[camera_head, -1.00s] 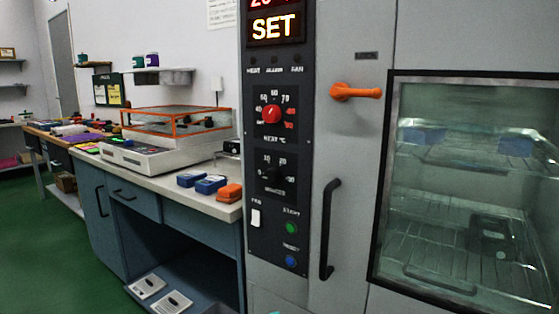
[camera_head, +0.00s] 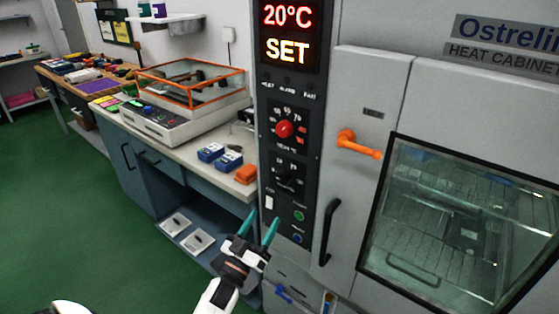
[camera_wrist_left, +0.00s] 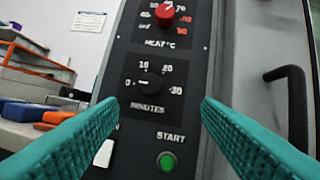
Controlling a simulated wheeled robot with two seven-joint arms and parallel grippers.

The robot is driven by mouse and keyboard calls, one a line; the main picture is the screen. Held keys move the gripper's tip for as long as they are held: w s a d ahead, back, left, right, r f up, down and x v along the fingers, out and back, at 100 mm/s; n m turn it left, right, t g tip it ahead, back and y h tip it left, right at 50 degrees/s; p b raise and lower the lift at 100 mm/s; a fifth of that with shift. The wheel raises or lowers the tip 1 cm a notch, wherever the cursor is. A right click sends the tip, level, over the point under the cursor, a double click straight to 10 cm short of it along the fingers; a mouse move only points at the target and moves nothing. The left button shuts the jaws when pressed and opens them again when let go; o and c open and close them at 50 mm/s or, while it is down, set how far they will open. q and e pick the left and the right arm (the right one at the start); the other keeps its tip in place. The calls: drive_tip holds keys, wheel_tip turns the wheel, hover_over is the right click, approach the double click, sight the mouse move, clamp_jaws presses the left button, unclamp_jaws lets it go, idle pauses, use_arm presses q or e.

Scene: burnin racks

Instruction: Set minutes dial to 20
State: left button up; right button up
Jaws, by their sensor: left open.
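The minutes dial (camera_head: 286,179) is a small black knob on the dark control panel (camera_head: 270,215) of the heat cabinet, below the red heat knob (camera_head: 284,129). My right gripper is not in view.
A green start button (camera_head: 299,216) and a blue button (camera_head: 297,238) sit below the dial. A black door handle (camera_head: 330,231) and an orange latch (camera_head: 358,144) stick out to the right. The display (camera_head: 288,34) reads 20°C and SET. A bench (camera_head: 186,149) stands at left.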

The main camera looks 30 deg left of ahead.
sight(282, 181)
use_arm(q)
drive_tip(key=shift+n, duration=0.3)
drive_tip(key=x, duration=0.4)
drive_tip(key=a+p+x, duration=0.1)
drive_tip(key=x, duration=0.7)
drive_tip(key=shift+w+a+f+p, duration=0.2)
drive_tip(key=shift+p, duration=0.1)
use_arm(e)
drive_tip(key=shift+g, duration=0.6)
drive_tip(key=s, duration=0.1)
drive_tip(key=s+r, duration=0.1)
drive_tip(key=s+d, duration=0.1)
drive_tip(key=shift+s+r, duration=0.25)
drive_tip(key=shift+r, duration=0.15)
use_arm(q)
drive_tip(key=c, duration=1)
